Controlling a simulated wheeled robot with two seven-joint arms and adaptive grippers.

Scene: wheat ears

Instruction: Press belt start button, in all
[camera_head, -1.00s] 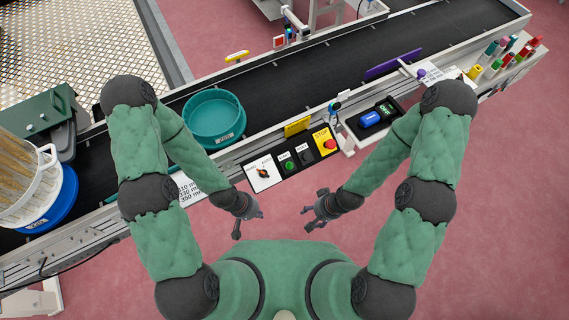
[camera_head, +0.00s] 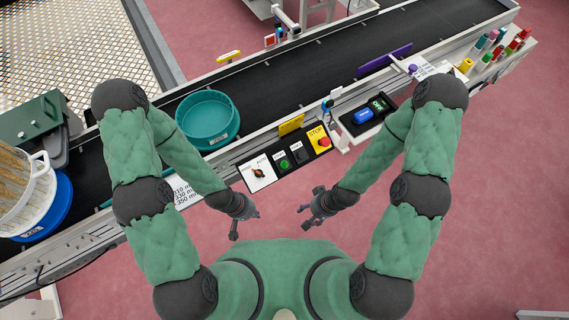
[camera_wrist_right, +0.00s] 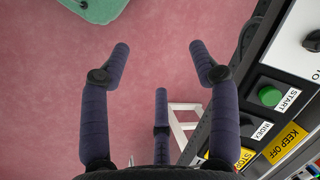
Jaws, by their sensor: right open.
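The green start button (camera_head: 284,163) is on the black control panel (camera_head: 270,160) at the front edge of the belt (camera_head: 290,80). In the right wrist view the green button (camera_wrist_right: 270,95) shows at the right with a START label. Beside it on the panel are a black INDEX button (camera_wrist_right: 248,124), a selector knob (camera_head: 259,174) and a red stop button (camera_head: 323,142) on a yellow plate. My left gripper (camera_head: 245,222) is open and empty in front of the panel. My right gripper (camera_head: 306,215) is open and empty, also in front of it; neither touches a button.
A teal round tub (camera_head: 207,145) stands on the belt. A yellow KEEP OFF sign (camera_head: 291,125) stands behind the panel. A blue object (camera_head: 363,116) lies in a black tray right of it. A rack of coloured tubes (camera_head: 490,55) is at far right. Pink floor is clear.

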